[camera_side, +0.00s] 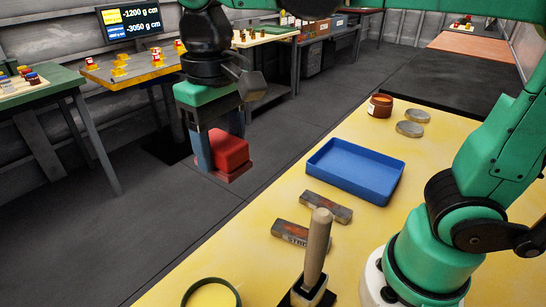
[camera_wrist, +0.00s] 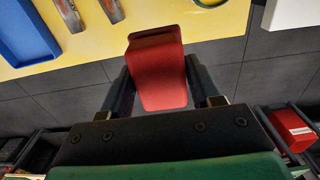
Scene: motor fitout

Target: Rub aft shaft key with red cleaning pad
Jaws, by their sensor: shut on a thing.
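My gripper (camera_side: 222,156) is shut on the red cleaning pad (camera_side: 232,147), a red block with a flat darker red underside. It holds the pad in the air left of the yellow bench, over the floor. In the wrist view the pad (camera_wrist: 160,78) sits between the two dark fingers. Two rusty grey bars lie on the bench, apart from the pad: an upper bar (camera_side: 326,207) and a lower bar (camera_side: 297,235) with partly readable lettering like "STB". They look like shaft keys, but I cannot tell which is the aft one. Both bars show at the wrist view's top left (camera_wrist: 70,14).
A blue tray (camera_side: 340,184) lies beyond the bars. A brown jar (camera_side: 380,106) and round tins (camera_side: 410,129) sit at the back, a round yellow dish (camera_side: 212,294) at the front. The bench between dish and bars is clear.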

